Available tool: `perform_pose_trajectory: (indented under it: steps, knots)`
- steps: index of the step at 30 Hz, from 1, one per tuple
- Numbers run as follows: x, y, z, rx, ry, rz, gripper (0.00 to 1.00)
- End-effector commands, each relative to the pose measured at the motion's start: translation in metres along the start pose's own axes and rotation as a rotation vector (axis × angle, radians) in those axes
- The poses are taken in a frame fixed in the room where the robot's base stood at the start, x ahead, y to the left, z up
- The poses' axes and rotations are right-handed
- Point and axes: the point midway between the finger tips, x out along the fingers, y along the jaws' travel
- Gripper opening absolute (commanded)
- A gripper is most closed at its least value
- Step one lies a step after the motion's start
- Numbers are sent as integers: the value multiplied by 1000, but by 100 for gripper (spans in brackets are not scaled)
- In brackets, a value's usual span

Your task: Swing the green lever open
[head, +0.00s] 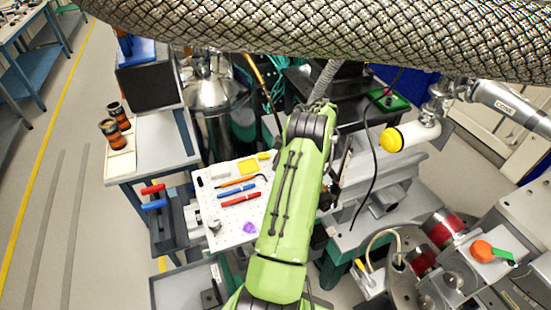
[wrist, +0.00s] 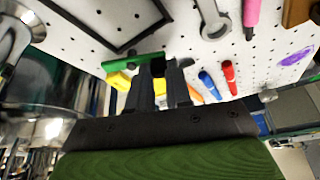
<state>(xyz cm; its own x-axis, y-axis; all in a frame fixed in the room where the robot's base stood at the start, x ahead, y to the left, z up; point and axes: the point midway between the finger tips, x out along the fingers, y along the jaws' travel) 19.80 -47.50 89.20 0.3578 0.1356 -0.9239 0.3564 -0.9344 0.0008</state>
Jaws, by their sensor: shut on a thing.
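A green lever (head: 503,254) with an orange hub shows at the lower right of the head view, on grey equipment, well to the right of my arm. In the wrist view my gripper (wrist: 160,68) is shut on a green piece (wrist: 142,61) shaped like a short bar. I cannot tell whether this piece is a lever or a loose tool. The fingers cover its middle. The head view does not clearly show my gripper, as my green arm hides that area.
A white pegboard (head: 240,222) with red, blue and yellow tools lies left of my arm; it also fills the top of the wrist view (wrist: 180,50). A yellow ball (head: 391,140) and red-windowed cylinders (head: 447,228) stand to the right. Open floor (head: 85,190) is at the left.

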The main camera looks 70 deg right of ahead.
Motion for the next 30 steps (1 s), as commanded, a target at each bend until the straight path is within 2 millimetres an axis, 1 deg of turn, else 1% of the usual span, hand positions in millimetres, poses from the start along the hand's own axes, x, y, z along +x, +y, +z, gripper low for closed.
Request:
perform_pose_trajectory:
  steps: [1, 6, 15, 21, 30]
  knots:
    - [-4, 1, 1, -36, 0, -15, 0]
    - [-5, 2, 5, -167, 1, -69, 0]
    - [-6, 5, 10, -329, 1, -135, 0]
    - [-6, 6, 12, -383, 0, -159, 0]
    - [-6, 6, 12, -405, 0, -167, 0]
